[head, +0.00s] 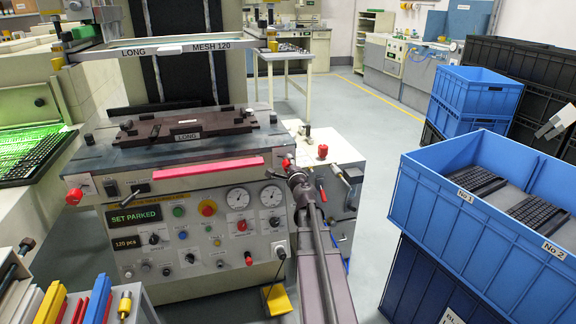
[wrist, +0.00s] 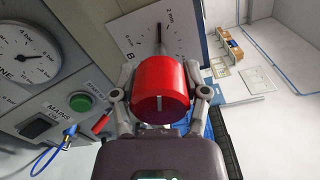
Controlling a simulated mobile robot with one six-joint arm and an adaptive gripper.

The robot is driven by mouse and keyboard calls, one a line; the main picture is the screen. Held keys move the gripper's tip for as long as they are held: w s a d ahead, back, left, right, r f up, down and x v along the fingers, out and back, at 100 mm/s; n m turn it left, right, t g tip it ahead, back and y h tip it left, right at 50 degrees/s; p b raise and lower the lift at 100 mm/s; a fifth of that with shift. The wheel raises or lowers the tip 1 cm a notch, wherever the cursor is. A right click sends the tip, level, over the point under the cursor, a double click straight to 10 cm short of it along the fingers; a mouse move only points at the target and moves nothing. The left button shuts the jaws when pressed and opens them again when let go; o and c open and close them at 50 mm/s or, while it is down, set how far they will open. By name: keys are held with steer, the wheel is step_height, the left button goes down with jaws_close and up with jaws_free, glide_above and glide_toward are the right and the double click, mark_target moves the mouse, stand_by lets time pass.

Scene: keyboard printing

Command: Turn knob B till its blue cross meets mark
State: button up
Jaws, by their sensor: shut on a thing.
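A red round knob (wrist: 162,88) stands on a thin shaft in front of a pale scale plate (wrist: 135,35) marked B in the wrist view. A short white line shows low on the knob's near side. My gripper (wrist: 161,95) has one finger on each side of the knob and is shut on it. I see no blue cross on the knob, and the mark on the plate is partly hidden behind it. In the head view my gripper (head: 298,178) is at the machine's right front corner, and my arm hides most of what it holds.
A gauge (wrist: 26,55), a green button (wrist: 81,101) and a blue cable (wrist: 52,148) are left of my gripper in the wrist view. Blue crates (head: 430,205) stand at right in the head view. Open floor (head: 370,130) lies between machine and crates.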

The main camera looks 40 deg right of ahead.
steer(key=shift+w+n, duration=0.1)
steer(key=shift+n, duration=0.3)
steer(key=o, duration=1.2)
steer(key=shift+c, duration=0.2)
steer(key=shift+s, duration=0.2)
steer(key=v, duration=0.7)
steer(key=shift+s+a, duration=0.1)
